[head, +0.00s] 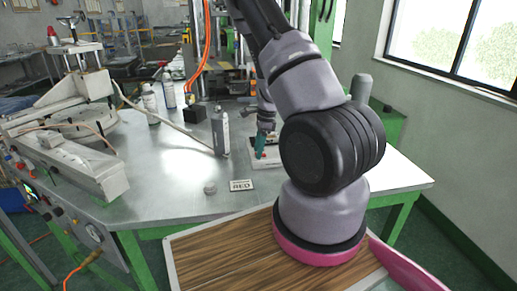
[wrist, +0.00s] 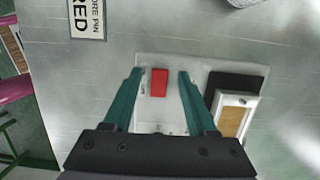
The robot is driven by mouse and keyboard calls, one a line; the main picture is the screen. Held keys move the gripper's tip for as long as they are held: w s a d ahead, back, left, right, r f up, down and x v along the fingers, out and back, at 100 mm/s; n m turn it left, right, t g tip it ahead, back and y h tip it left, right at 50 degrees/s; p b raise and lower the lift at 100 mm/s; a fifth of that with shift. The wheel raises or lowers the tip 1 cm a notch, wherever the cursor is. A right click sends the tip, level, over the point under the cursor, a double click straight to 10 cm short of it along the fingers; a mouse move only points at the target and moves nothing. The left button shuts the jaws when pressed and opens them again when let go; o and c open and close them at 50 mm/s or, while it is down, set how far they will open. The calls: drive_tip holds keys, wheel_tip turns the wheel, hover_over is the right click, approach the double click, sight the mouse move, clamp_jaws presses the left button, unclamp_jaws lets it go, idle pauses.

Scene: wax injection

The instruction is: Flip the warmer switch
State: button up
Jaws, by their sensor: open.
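The red warmer switch (wrist: 159,82) sits on a pale plate (wrist: 150,62) on the metal table. In the wrist view my gripper (wrist: 163,73) is open, with one teal finger on each side of the switch and a gap beside each. Whether the fingertips touch the plate cannot be told. In the head view my gripper (head: 262,143) points down over the pale plate, and the arm covers part of it.
A dark block with a framed tan panel (wrist: 232,115) is right of the switch. A label reading RED (head: 242,185) and a small round piece (head: 210,188) lie on the table.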

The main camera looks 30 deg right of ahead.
drive_tip(key=v, duration=1)
drive_tip(key=shift+r, duration=0.4)
wheel_tip(320, 180, up, 18)
drive_tip(key=n+t+y, duration=0.2)
drive_tip(key=n+t, duration=0.1)
drive_tip(key=n, duration=0.5)
hover_over(264, 154)
drive_tip(key=s+a, duration=0.5)
drive_tip(key=a, duration=0.5)
drive_tip(key=s+a+r+n+t+h, duration=0.2)
drive_tip(key=s+r+n, duration=0.7)
drive_tip(key=s, duration=0.5)
wheel_tip(264, 154, up, 3)
drive_tip(key=a+t, duration=0.1)
drive_tip(key=a, duration=0.1)
drive_tip(key=shift+a+f+t, duration=0.2)
drive_tip(key=shift+a+t, duration=0.1)
drive_tip(key=shift+a, duration=0.1)
